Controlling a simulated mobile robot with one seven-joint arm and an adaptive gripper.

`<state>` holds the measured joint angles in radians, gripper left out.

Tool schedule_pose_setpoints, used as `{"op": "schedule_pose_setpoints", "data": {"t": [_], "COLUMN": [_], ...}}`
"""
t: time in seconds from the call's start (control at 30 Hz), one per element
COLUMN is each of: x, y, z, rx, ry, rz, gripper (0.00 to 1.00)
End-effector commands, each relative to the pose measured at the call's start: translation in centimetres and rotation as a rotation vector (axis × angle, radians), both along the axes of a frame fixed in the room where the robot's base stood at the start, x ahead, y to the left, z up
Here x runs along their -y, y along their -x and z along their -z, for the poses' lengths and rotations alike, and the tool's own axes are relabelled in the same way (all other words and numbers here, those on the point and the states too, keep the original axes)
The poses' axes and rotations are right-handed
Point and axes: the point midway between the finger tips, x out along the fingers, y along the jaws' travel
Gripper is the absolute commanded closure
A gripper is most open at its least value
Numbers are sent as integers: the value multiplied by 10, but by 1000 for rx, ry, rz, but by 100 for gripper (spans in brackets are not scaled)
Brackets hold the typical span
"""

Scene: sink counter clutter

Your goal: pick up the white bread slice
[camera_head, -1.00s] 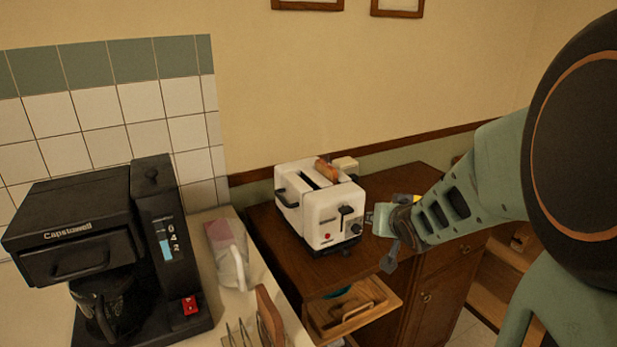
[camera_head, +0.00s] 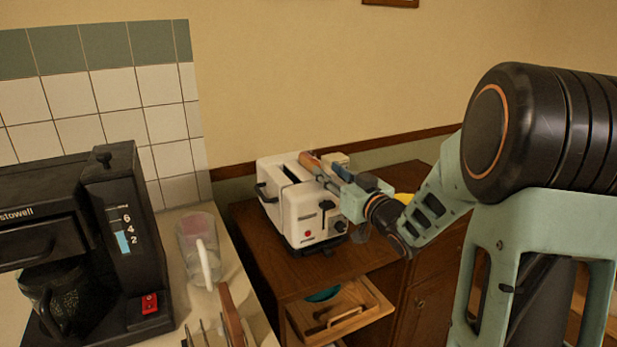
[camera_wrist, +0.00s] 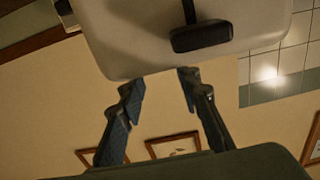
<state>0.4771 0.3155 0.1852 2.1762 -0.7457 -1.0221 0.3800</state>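A brown-crusted slice (camera_head: 311,162) sticks up from a slot of the white toaster (camera_head: 300,222) in the head view. I take it for the bread slice, but only its brown edge shows. My gripper (camera_head: 329,176) is at the toaster's top right, close to the slice. Whether it touches the slice cannot be told. In the wrist view my gripper (camera_wrist: 160,82) has its two fingers apart, with nothing seen between them. The toaster's white side (camera_wrist: 130,35) and black lever (camera_wrist: 200,37) fill the top there. No bread is visible in the wrist view.
The toaster stands on a brown wooden cabinet (camera_head: 262,262) with a pulled-out drawer (camera_head: 345,312) below. A pale block (camera_head: 341,159) is behind the toaster. A coffee maker (camera_head: 120,230) and a clear pitcher (camera_head: 196,236) stand on the left counter. A yellow thing (camera_head: 404,197) shows behind my arm.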

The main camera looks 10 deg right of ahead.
Motion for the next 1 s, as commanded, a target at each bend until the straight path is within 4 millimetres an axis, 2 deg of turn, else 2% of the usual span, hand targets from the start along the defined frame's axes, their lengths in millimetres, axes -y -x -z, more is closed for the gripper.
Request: {"op": "schedule_pose_setpoints", "data": {"t": [0.1,0.27,0.43,0.6,0.87,1.0], "x": [-5,-9,-24,-29,-29,-29], "y": [-15,-24,-46,-64,-67,-66], "z": [0,-1,-1,-1,-1,-1], "rx": [0,0,0,-2,-2,-2], "ry": [1,0,-1,1,1,2], "rz": [0,1,0,2,3,3], "gripper": [69,69,69,69,69,82]}}
